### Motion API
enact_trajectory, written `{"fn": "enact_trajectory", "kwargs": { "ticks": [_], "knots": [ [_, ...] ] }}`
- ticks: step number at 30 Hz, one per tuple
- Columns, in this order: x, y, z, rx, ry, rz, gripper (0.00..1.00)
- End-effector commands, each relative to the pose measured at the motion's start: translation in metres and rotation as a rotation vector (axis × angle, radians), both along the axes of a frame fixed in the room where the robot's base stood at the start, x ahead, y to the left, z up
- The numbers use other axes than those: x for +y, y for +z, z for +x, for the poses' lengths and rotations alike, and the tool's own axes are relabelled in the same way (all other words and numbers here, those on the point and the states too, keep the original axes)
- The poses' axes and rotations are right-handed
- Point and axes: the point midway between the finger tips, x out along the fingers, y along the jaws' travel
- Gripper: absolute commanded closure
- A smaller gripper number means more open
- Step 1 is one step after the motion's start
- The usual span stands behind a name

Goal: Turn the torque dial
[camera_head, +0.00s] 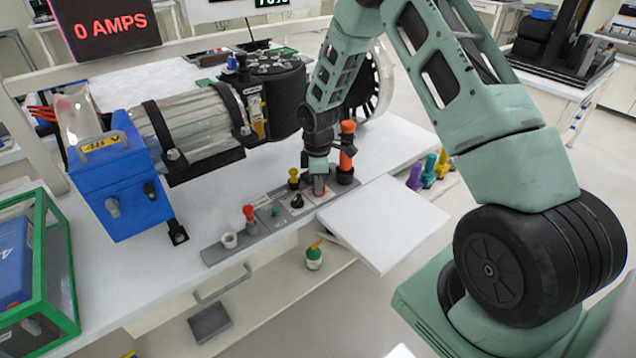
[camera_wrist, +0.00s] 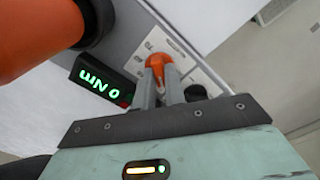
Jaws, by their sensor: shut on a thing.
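The torque dial is a small orange knob (camera_wrist: 156,62) on a light label plate of the grey control panel (camera_head: 268,226). In the wrist view my gripper (camera_wrist: 158,72) is shut on this knob, with one finger on each side. In the head view my gripper (camera_head: 319,187) reaches down to the panel's right part and hides most of the knob. A small black display (camera_wrist: 100,85) beside the dial shows a green "0 NM", seen upside down. The dial's pointer position cannot be read.
A tall orange handle (camera_head: 347,145) stands close behind my gripper and fills the wrist view's upper left. A screen (camera_head: 105,22) reads "0 AMPS".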

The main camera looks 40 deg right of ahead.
Motion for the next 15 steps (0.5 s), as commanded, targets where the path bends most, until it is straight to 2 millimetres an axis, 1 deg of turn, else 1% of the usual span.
{"fn": "enact_trajectory", "kwargs": {
  "ticks": [15],
  "knots": [
    [-0.0011,0.0008,0.0014,-0.001,-0.489,-0.001,1.0]
  ]
}}
